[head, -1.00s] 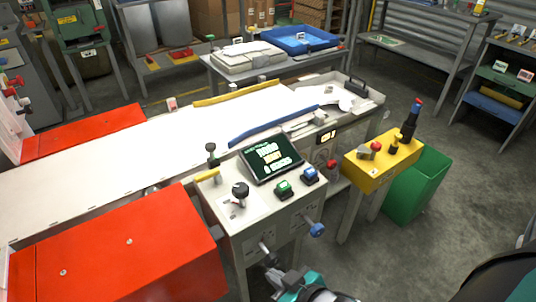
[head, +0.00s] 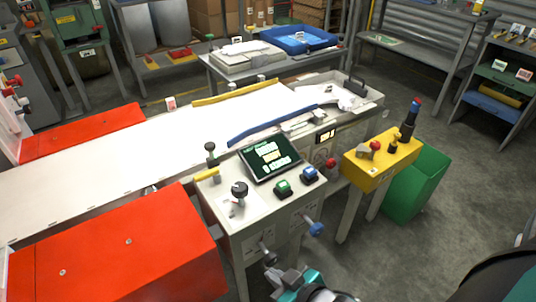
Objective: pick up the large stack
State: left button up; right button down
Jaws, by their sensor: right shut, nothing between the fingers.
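A pale stack (head: 247,48) of flat white pieces lies on the back table, beside a blue tray; I cannot tell for sure that it is the large stack. A crumpled white film piece (head: 346,97) lies at the far end of the white conveyor (head: 110,165). My right gripper (head: 279,279) is at the bottom of the head view, in front of the control console (head: 255,215). It is shut and empty, well apart from the stack. My left gripper is not in view.
The console has a lit screen (head: 269,158), knobs and buttons. A yellow box (head: 378,167) with a joystick and a green bin (head: 418,185) stand to its right. Red covers (head: 115,250) flank the conveyor. Grey floor (head: 440,240) is open at the right.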

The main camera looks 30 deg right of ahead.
aim_at(322, 95)
jog(key=k+j+z, duration=0.1)
jog(key=z, duration=1.25)
